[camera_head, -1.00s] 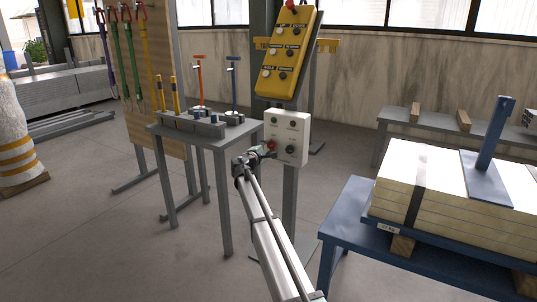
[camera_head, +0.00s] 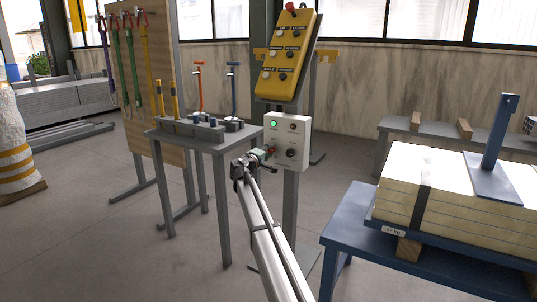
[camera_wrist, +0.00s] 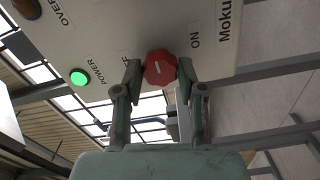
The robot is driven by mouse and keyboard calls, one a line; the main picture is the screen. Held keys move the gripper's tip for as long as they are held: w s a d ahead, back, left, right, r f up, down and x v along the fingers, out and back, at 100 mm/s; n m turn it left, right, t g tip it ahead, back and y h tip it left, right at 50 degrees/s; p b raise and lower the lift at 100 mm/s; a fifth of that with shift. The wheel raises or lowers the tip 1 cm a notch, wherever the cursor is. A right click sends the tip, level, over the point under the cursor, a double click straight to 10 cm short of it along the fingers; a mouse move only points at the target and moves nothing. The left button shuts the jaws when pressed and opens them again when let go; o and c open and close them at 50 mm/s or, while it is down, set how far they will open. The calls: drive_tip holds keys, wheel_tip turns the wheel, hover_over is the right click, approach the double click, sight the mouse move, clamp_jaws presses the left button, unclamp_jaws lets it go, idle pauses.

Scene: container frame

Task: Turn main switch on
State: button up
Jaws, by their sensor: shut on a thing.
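The white switch box (camera_head: 301,126) is mounted on a grey post below the yellow control pendant. It also shows in the wrist view (camera_wrist: 110,40), tilted, with "POWER", "OVER…" and "ON" lettering. The main switch is a red knob (camera_wrist: 159,69) with a pale pointer mark. My gripper (camera_head: 262,154) is at the box's lower left; in the wrist view my gripper (camera_wrist: 157,76) has its fingers on either side of the red knob, shut on it. The power lamp (camera_wrist: 79,77) glows green, and it also glows in the head view (camera_head: 274,124).
A yellow pendant (camera_head: 287,55) with a red button hangs just above the box. A grey table (camera_head: 205,142) with blocks and upright tools stands to the left. A blue bench (camera_head: 350,235) with a strapped stack stands to the right.

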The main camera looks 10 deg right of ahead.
drive_tip(key=shift+w, duration=0.1)
drive_tip(key=o, duration=1.1)
drive_tip(key=shift+o, duration=0.2)
drive_tip(key=v, duration=1.2)
